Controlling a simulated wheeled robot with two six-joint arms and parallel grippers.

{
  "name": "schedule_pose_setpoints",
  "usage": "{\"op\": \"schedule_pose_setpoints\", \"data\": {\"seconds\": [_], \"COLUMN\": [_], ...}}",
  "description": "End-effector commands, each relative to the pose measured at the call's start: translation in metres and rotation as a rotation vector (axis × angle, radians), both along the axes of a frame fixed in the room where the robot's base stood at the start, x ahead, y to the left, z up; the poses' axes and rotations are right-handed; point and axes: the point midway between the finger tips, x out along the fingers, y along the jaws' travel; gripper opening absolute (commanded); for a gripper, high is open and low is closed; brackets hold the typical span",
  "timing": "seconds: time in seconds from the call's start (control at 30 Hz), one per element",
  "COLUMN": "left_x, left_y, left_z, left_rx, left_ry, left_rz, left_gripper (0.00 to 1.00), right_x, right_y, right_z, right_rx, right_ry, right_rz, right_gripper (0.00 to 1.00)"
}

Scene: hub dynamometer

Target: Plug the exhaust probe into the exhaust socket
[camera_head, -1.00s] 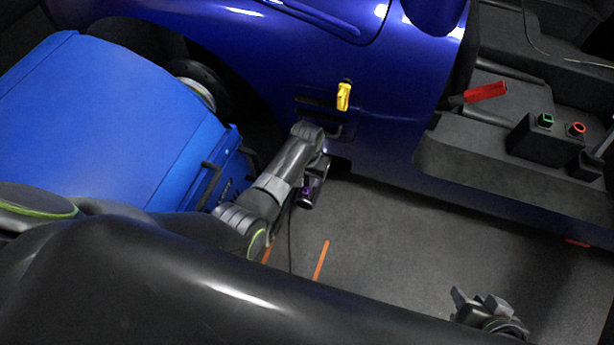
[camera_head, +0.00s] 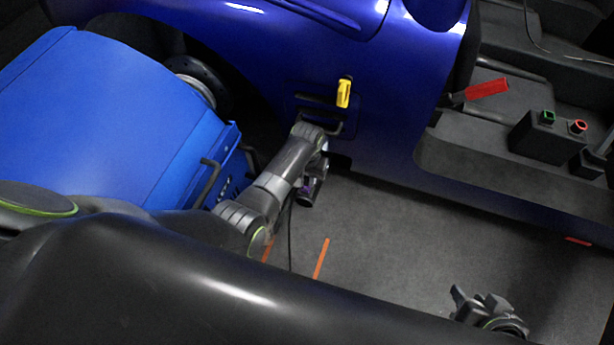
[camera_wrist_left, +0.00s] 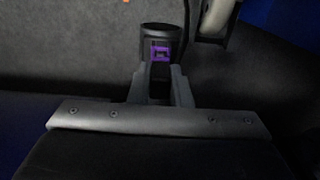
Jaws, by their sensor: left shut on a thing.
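My left gripper (camera_wrist_left: 161,84) is shut on the exhaust probe, a dark cylinder with a purple marking (camera_wrist_left: 160,45) that sticks out beyond the fingertips in the left wrist view. In the head view the probe (camera_head: 307,196) shows as a small dark piece with a purple patch, just below the lower edge of the blue car body. My left wrist hides much of the gripper there. I cannot make out the exhaust socket for certain in either view. My right gripper (camera_head: 480,304) is open and empty over the floor at the lower right.
The blue car body (camera_head: 385,120), with a yellow piece (camera_head: 343,93) on it, is just behind my left wrist. A blue machine (camera_head: 110,115) with dark handles stands at left. A black button box (camera_head: 545,138) and red-handled lever (camera_head: 487,88) are at right. Grey floor (camera_head: 400,235) is open.

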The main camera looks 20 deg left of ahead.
Motion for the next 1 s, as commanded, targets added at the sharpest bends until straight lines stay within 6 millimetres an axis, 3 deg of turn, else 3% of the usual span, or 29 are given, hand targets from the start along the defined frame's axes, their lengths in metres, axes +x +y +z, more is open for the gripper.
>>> {"op": "schedule_pose_setpoints", "data": {"seconds": [0.03, 0.2, 0.57, 0.77, 1.0], "left_x": [0.000, 0.000, 0.000, 0.001, 0.001], "left_y": [0.000, 0.000, 0.000, 0.000, 0.000], "left_z": [0.000, 0.000, 0.006, 0.040, 0.101], "left_rx": [0.000, 0.000, 0.000, 0.000, -0.001], "left_ry": [-0.001, -0.001, -0.002, -0.004, -0.005], "left_rz": [0.000, 0.000, 0.000, 0.001, 0.001], "left_gripper": [0.20, 0.42, 0.43, 0.43, 0.43], "right_x": [0.000, 0.000, 0.000, 0.000, 0.000], "right_y": [0.000, 0.000, 0.000, 0.000, 0.000], "right_z": [0.000, 0.000, 0.004, 0.023, 0.051], "right_rx": [0.000, 0.000, 0.000, 0.000, 0.000], "right_ry": [0.000, 0.000, 0.000, 0.000, 0.000], "right_rz": [0.000, 0.000, 0.000, 0.000, 0.000], "right_gripper": [0.36, 0.36, 0.36, 0.36, 0.36]}}
